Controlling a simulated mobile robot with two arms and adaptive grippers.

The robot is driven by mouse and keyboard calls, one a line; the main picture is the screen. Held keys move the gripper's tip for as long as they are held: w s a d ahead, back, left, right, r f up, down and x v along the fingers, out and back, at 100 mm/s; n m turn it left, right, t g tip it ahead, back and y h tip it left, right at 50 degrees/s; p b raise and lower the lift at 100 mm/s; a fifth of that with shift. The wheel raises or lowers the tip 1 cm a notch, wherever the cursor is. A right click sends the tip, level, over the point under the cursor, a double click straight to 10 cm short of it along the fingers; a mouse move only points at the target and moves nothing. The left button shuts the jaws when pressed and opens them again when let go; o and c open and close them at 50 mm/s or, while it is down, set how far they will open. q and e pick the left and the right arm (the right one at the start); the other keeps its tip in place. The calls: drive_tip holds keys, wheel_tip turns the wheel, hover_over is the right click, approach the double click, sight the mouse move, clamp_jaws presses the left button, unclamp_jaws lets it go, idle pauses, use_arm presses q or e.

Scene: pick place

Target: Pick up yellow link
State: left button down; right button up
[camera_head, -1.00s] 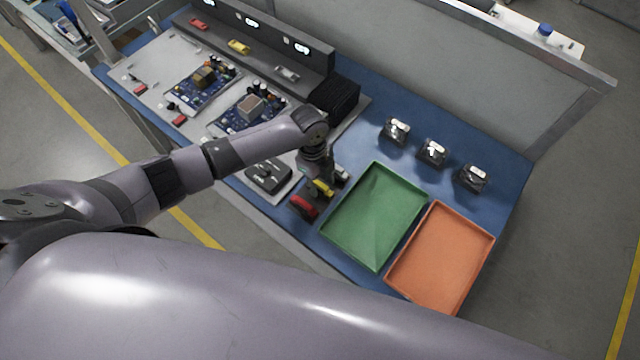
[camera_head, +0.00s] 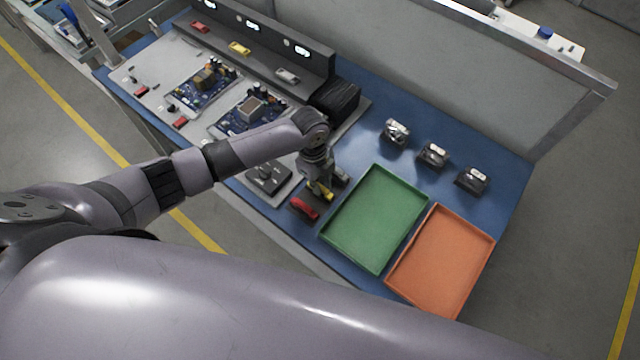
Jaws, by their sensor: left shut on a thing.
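The gripper hides most of the spot around the yellow link. My right gripper is not in view.
A green tray (camera_head: 332,232) and an orange tray (camera_head: 392,283) stand to the right. Several dark blocks with metal parts (camera_head: 434,155) stand behind them. Circuit boards (camera_head: 205,86) lie at the left, before a grey ledge (camera_head: 262,62) with small coloured pieces.

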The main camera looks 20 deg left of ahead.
use_arm(q)
drive_tip(key=shift+w+r, duration=0.1)
drive_tip(key=shift+r, duration=0.5)
wheel_tip(320, 180, up, 22)
drive_tip(key=p, duration=0.2)
drive_tip(key=shift+r, duration=0.15)
idle(0.6)
